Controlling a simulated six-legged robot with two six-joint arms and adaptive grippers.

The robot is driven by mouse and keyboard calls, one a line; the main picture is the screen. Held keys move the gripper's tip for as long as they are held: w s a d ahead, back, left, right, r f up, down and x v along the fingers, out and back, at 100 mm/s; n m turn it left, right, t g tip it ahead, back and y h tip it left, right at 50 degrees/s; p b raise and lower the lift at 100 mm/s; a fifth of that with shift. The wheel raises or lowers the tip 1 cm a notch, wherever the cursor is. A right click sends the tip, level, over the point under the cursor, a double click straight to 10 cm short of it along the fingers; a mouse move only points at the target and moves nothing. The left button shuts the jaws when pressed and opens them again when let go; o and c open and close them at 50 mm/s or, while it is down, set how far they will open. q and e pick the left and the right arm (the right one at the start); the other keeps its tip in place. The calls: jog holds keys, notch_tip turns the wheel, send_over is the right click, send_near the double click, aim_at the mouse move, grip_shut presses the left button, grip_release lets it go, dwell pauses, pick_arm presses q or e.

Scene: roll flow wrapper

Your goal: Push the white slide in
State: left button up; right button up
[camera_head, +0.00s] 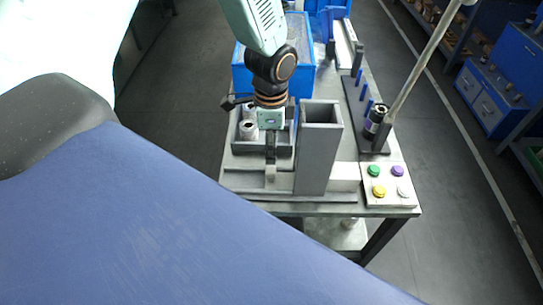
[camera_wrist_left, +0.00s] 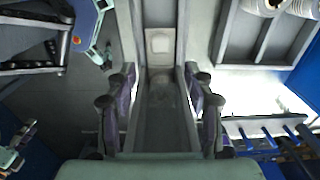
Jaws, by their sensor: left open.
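A pale white block (camera_head: 345,177) sticks out at the right foot of the tall dark grey hollow tower (camera_head: 318,145). A smaller pale piece (camera_head: 282,181) shows at the tower's left foot; I cannot tell which of these is the white slide or whether they are one part. A small white block (camera_wrist_left: 160,42) sits in the channel beyond the fingertips. My right gripper is not in view.
A grey tray (camera_head: 236,152) with white cylinders lies behind the gripper. A button panel (camera_head: 389,186) with several coloured buttons is at the right. A rack with blue pegs (camera_head: 367,106) and a blue bin (camera_head: 245,72) stand farther back. A pale rod leans over the rack.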

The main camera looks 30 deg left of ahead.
pick_arm(q)
notch_tip(320, 180, up, 3)
jog(key=shift+f, duration=0.1)
dwell(0.3)
jog(key=s+d+f+n+h+b, duration=0.1)
jog(key=s+d+f+n+b, duration=0.15)
jog(key=s+f, duration=0.45)
jog(key=s+d+f+n+b, duration=0.1)
jog(key=s+d+f+n, duration=0.2)
jog(key=f, duration=0.6)
jog(key=s+f+n+b, duration=0.1)
jog(key=s+f+n, duration=0.2)
jog(key=s, duration=0.4)
jog(key=s+a+f+n+y+b, duration=0.1)
jog(key=s+f+n, duration=0.2)
jog(key=s, duration=0.5)
jog(key=shift+a+f+n+b, duration=0.2)
jog(key=shift+f+n+b, duration=0.15)
jog(key=shift+f+b, duration=0.1)
